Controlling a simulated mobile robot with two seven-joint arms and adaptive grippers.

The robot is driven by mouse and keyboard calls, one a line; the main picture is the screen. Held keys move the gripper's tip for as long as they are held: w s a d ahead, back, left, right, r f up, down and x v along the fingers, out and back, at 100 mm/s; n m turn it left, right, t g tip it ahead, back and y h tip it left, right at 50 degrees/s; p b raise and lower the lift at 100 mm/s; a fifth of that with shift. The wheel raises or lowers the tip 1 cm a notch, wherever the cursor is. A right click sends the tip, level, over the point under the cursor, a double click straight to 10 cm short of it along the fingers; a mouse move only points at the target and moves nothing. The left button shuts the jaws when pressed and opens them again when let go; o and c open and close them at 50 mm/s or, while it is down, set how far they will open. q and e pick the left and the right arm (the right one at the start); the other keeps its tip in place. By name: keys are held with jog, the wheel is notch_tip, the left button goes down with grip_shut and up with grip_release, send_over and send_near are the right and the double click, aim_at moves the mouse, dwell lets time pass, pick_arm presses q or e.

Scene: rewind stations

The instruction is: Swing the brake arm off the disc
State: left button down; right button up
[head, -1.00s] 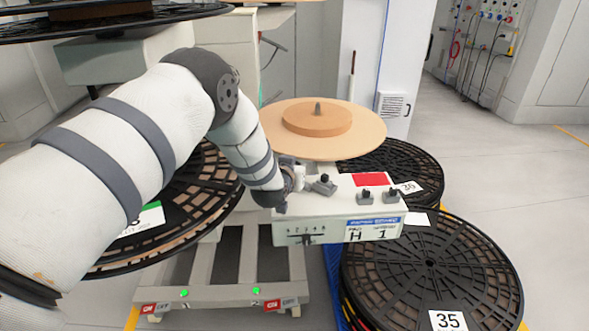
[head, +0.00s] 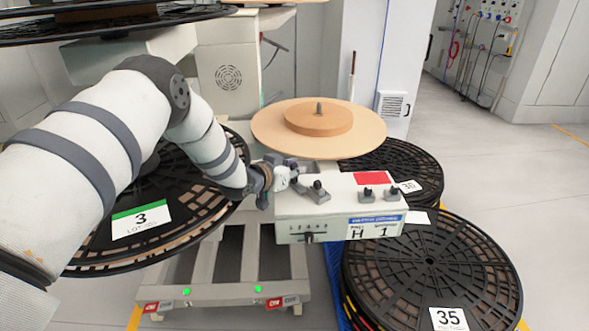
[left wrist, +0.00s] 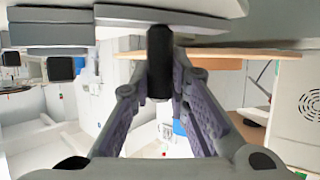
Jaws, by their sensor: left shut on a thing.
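The tan disc (head: 362,136) lies flat with a thicker round hub and short spindle on top. My left gripper (head: 288,172) is beside the disc's lower left edge, at the back left corner of the white control box (head: 340,208). In the left wrist view, my left gripper's fingers (left wrist: 160,84) close around an upright black cylindrical handle (left wrist: 159,58). A grey bar (left wrist: 185,20) lies just over the handle, and the disc's edge (left wrist: 225,52) shows behind. In the head view the gripper largely hides the handle. I cannot tell whether the brake arm touches the disc.
The control box carries several black knobs, a red patch and a front slider. A large black reel with label 3 (head: 140,218) stands beneath my left arm.

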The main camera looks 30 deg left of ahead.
dwell(0.5)
pick_arm(q)
jog(key=c, duration=1.5)
grip_release()
jog(key=v, duration=1.2)
